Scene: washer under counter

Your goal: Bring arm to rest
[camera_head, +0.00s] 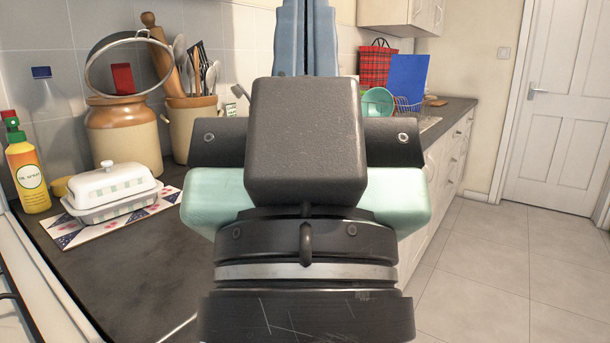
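My arm fills the middle of the head view, with dark joint housings, a light metal band and pale green parts showing at both sides. It points forward and stands between the camera and part of the counter.
The dark counter (150,265) on the left holds an oil spray bottle (29,170), butter dish (110,190), large jar (125,135) and utensil pot (190,125). Dish rack (408,105) stands farther back. Tiled floor (500,280) is clear on the right, before a closed white door (560,110).

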